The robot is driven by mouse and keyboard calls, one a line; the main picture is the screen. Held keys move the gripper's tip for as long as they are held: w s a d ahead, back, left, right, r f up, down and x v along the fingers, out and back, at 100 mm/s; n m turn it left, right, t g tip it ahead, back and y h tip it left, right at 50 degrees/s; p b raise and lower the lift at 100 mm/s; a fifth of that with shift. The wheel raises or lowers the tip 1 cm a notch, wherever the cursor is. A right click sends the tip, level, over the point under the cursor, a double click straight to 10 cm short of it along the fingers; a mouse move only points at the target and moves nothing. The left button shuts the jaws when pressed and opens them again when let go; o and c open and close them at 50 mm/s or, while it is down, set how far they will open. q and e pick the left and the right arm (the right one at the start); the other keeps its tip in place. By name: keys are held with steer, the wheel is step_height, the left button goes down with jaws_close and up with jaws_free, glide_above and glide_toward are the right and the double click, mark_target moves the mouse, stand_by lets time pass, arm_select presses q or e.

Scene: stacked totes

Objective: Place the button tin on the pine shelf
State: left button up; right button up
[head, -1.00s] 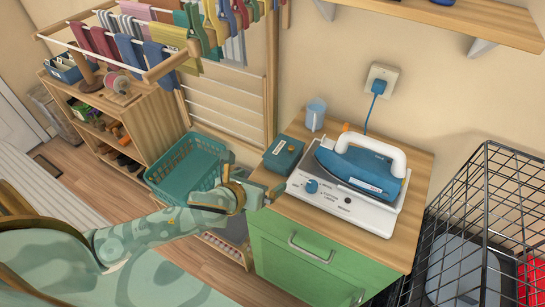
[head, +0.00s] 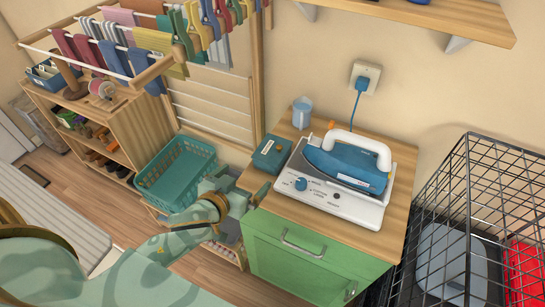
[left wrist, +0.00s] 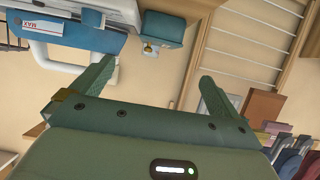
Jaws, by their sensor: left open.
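The button tin (head: 273,155), a small teal box with a pale label, sits on the left end of the wooden cabinet top, beside the iron's base. It also shows in the left wrist view (left wrist: 164,28), beyond the fingertips and apart from them. The pine shelf (head: 430,14) is on the wall at the upper right; only part of it shows. My left gripper (head: 240,188) is just left of the cabinet's front left corner, near the tin. In the left wrist view its fingers (left wrist: 155,85) are spread with nothing between them. My right gripper is out of view.
A blue iron (head: 352,165) on a white base (head: 330,198) fills most of the cabinet top (head: 390,225). A pale blue cup (head: 302,112) stands behind the tin. A teal basket (head: 178,175), a drying rack (head: 258,85) and a wire cage (head: 470,215) stand around.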

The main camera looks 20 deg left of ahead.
arm_select(q)
steer(key=b, duration=0.2)
glide_toward(269, 154)
steer(key=x, duration=0.4)
steer(key=shift+f, duration=0.25)
steer(key=x, duration=0.5)
steer(key=shift+w+r+b, duration=0.15)
steer(key=shift+w+b, duration=0.05)
steer(key=shift+b, duration=0.2)
steer(key=shift+r, duration=0.1)
steer(key=shift+c, duration=1.2)
steer(key=c, duration=1)
